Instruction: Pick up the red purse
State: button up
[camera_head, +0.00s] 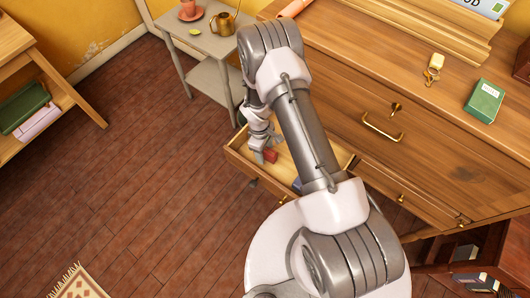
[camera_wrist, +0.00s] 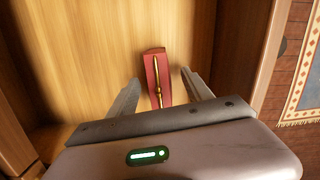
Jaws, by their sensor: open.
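The red purse (camera_wrist: 151,68) lies on the wooden bottom of an open drawer, with a gold clasp line along its top. In the wrist view it sits between and just beyond the tips of my gripper (camera_wrist: 157,88), whose two fingers are spread apart. In the head view the red purse (camera_head: 270,155) shows as a small red shape beside the fingertips of my gripper (camera_head: 262,150). I cannot tell whether the fingers touch it. The open drawer (camera_head: 250,172) is partly hidden behind my arm.
The drawer walls stand close around my gripper. A dark blue item (camera_head: 297,185) lies in the drawer near my arm. A grey side table (camera_head: 205,45) with a cup and a brass pot stands behind. The dresser top holds a green box (camera_head: 484,101). Open floor lies to the left.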

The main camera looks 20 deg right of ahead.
grip_shut()
